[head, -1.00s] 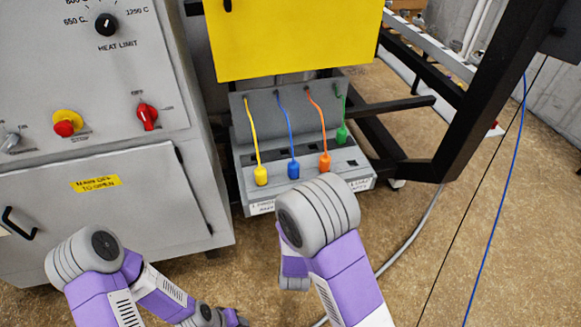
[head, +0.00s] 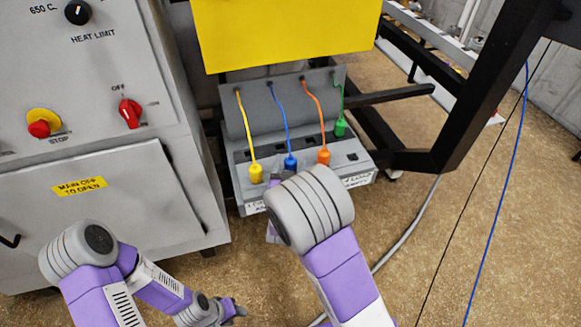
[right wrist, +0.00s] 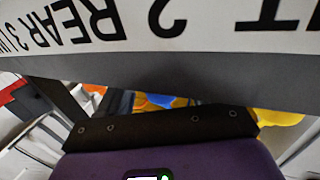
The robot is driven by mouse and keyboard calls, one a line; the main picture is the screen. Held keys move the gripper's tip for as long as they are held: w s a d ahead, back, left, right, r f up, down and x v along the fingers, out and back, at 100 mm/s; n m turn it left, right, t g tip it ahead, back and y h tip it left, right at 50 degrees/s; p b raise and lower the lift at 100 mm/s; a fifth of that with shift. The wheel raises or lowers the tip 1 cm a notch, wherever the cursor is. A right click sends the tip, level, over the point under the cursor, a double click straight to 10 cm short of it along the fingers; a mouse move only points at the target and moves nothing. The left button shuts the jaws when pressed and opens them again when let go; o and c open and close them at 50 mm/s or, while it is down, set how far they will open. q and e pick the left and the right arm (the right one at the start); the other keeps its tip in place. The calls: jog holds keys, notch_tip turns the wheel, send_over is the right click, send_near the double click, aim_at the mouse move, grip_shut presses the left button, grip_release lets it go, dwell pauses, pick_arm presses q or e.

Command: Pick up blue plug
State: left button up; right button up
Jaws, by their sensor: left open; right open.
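The blue plug (head: 291,161) stands upright on its blue cable in the grey socket box (head: 355,160), between the yellow plug (head: 256,174) and the orange plug (head: 323,156). In the right wrist view a blurred blue patch (right wrist: 160,100) shows beyond the box's label strip, partly covered. My right gripper (right wrist: 160,128) is close to the box front and open; in the head view my own right arm hides most of it. It is not holding the plug. My left gripper (head: 239,309) is low over the floor, far from the plugs, open and empty.
A yellow panel (head: 290,35) hangs above the box. The grey control cabinet (head: 110,150) is at the left, a black frame (head: 480,95) at the right. Open floor lies at front right.

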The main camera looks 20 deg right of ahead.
jog(key=shift+w, duration=0.1)
jog(key=shift+c, duration=0.5)
jog(key=c, duration=0.9)
